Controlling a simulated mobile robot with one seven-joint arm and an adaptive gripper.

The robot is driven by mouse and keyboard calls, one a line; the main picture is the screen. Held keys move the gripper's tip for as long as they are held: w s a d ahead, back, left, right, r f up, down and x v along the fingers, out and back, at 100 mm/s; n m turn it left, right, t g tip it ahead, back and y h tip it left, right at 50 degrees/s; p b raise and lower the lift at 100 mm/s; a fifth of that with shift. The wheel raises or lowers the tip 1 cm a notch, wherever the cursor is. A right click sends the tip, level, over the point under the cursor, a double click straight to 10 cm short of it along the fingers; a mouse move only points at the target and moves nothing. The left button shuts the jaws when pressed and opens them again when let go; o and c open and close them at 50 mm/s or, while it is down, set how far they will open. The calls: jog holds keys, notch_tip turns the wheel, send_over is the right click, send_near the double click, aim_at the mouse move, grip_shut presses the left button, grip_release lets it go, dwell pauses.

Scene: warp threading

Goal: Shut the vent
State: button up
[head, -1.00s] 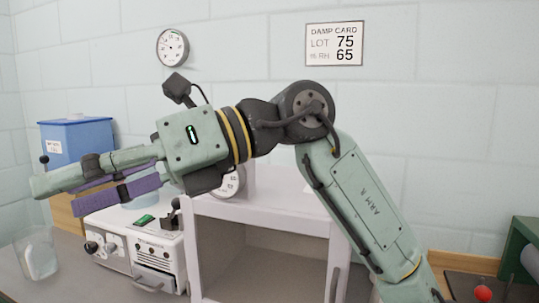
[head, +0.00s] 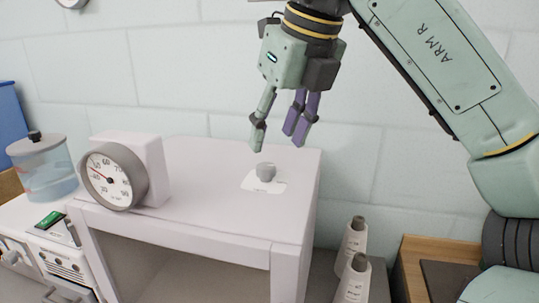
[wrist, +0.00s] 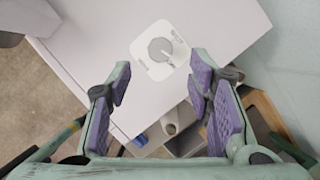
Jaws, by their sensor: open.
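The vent shows as a round grey knob (head: 265,172) on a small white plate (head: 250,184), on top of a white cabinet (head: 215,225) near its right end. In the wrist view the knob (wrist: 161,50) has a pale pointer line towards the lower right. Small lettering on its plate (wrist: 146,50) is too blurred to read. My gripper (head: 277,137) points down above the knob, its fingers apart and empty. In the wrist view the purple-padded fingers (wrist: 160,75) spread wide, with the knob between and just beyond their tips. They do not appear to touch it.
A round dial gauge (head: 113,177) stands on the cabinet's left part. Two grey-capped cones (head: 354,240) stand right of the cabinet, beside a wooden-edged surface (head: 405,262). A clear lidded jar (head: 45,172) sits at the left. The cabinet top around the knob is clear.

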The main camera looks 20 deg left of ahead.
aim_at(267, 166)
jog(key=x, duration=0.6)
jog(key=shift+a+p, duration=0.1)
jog(key=shift+p, duration=0.3)
jog(key=shift+c, duration=0.2)
jog(key=shift+w, duration=0.1)
grip_shut()
